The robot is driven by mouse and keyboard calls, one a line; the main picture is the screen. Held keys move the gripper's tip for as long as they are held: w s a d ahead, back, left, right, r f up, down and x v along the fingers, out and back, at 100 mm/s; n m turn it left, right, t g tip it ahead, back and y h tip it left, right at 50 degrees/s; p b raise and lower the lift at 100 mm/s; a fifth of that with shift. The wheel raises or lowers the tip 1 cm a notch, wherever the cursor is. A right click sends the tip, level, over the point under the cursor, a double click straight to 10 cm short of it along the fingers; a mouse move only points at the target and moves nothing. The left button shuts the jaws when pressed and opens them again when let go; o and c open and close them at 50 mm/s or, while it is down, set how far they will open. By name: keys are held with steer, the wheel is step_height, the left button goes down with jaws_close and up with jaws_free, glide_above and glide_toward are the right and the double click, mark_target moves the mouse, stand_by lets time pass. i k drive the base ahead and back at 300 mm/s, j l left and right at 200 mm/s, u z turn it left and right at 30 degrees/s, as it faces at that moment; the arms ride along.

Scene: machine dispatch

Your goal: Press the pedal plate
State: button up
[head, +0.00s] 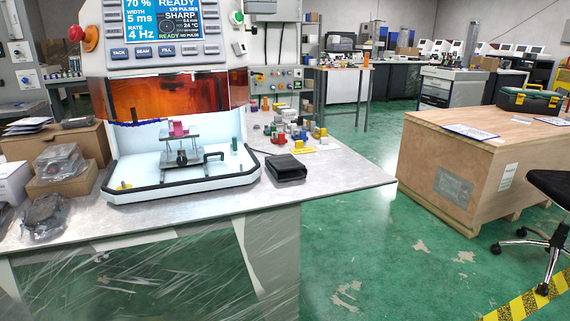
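A black, low, box-like pedal unit (286,168) rests on the grey tabletop, just right of the white machine's front tray. Its upper face looks like the pedal plate, though fine detail is too small to tell. A thin dark cable seems to run from it toward the left. The machine (152,62) has a lit screen reading READY, several buttons and an orange window. A small fixture with a pink piece (178,129) stands inside its open white tray. My gripper is not in view.
The grey table (345,182) has free surface right of the pedal unit. Several small coloured parts (300,135) lie behind it. Cardboard boxes (70,160) and bagged items crowd the left. A wooden crate (465,185) and a black chair (550,195) stand at right, with green floor between.

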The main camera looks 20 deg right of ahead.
mark_target(289, 163)
steer(key=i+l+z, duration=0.1)
steer(key=i+z, duration=0.35)
steer(key=z, duration=0.3)
steer(key=i+z, duration=0.35)
steer(key=k+j, duration=0.05)
steer(key=k, duration=0.05)
